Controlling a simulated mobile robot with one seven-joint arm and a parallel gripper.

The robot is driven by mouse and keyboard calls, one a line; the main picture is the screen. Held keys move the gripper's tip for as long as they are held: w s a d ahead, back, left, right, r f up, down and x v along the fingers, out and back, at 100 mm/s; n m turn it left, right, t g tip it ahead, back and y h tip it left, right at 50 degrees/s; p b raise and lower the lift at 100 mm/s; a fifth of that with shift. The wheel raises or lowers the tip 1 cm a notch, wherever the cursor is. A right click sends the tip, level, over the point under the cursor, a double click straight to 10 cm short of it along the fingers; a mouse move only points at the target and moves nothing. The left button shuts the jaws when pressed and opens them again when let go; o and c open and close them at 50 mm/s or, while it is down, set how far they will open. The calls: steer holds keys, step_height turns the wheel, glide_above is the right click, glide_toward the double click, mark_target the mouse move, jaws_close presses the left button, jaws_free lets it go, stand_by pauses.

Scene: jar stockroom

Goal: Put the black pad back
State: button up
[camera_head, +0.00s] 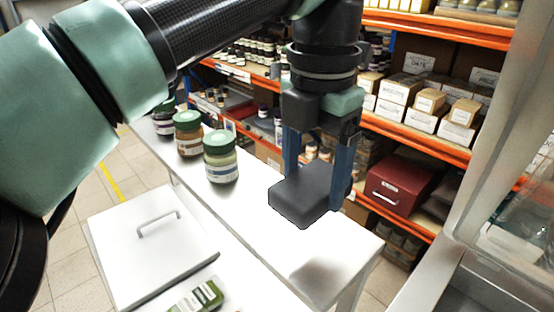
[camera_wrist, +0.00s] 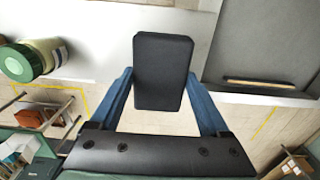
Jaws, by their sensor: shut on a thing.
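The black pad (camera_head: 300,194) is a dark block with rounded edges. My gripper (camera_head: 316,178) is shut on it, one blue finger on each side. The pad is above the near right end of the white table (camera_head: 262,234), with a soft shadow on the tabletop below and apart from it. In the wrist view the pad (camera_wrist: 163,72) stands between the two blue fingers of my gripper (camera_wrist: 163,88). The pad's far side is hidden.
Jars with green lids stand along the table, the nearest a pale one (camera_head: 221,158), behind it a brown one (camera_head: 188,134). A white lid with a handle (camera_head: 150,245) and a green packet (camera_head: 196,297) lie at lower left. Orange shelves with boxes (camera_head: 397,92) stand behind.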

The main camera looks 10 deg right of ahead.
mark_target(307, 237)
step_height(307, 237, down, 8)
steer(key=shift+w+r+p, duration=0.1)
steer(key=shift+r+p, duration=0.15)
steer(key=shift+p, duration=0.6)
steer(key=shift+f, duration=0.15)
steer(key=o, duration=1.2)
steer(key=shift+c, duration=0.2)
step_height(307, 237, up, 12)
steer(key=shift+r+b, duration=0.2)
steer(key=shift+b, duration=0.9)
